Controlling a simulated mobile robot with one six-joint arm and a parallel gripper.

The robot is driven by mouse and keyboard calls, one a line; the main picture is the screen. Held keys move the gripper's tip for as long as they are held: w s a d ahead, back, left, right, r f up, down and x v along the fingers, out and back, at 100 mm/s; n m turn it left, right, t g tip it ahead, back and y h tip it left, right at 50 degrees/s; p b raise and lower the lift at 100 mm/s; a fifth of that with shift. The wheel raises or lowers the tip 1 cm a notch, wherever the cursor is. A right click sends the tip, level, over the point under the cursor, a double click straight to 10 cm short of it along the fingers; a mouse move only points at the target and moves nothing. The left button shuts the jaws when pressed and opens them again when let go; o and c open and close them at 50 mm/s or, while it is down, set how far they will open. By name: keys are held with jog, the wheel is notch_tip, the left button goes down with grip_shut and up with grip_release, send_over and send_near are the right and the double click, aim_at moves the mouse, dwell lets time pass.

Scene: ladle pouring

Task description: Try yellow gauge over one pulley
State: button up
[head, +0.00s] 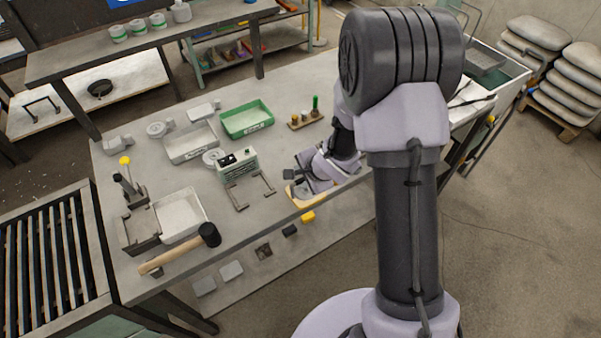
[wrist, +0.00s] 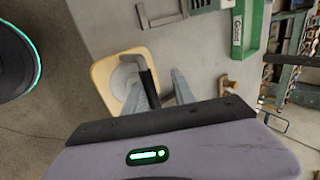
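My gripper (wrist: 166,84) is low over a pale wooden board (wrist: 101,82) at the bench's front edge. Its two grey fingers stand apart. A round grey piece, perhaps a pulley (wrist: 121,78), lies on the board. A dark bar with a grey bent end (wrist: 149,88) shows beside the left finger, with a gap to the right finger; I cannot tell whether it touches. In the head view the board (head: 308,201) is partly hidden by my arm. A small yellow block (head: 308,216) lies below the bench edge; I cannot tell whether it is the gauge.
A green-fronted instrument box (head: 238,166), a grey bracket (head: 252,193), a green tray (head: 246,121) and a grey tray (head: 191,145) stand left of my gripper. A wooden holder with pegs (head: 304,120) is behind. A mallet (head: 180,250) lies at the front left.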

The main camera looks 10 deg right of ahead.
jog(key=p+v, duration=0.8)
jog(key=v, duration=0.8)
jog(key=shift+s+r, duration=0.2)
jog(key=shift+r, duration=0.1)
jog(key=shift+d, duration=0.1)
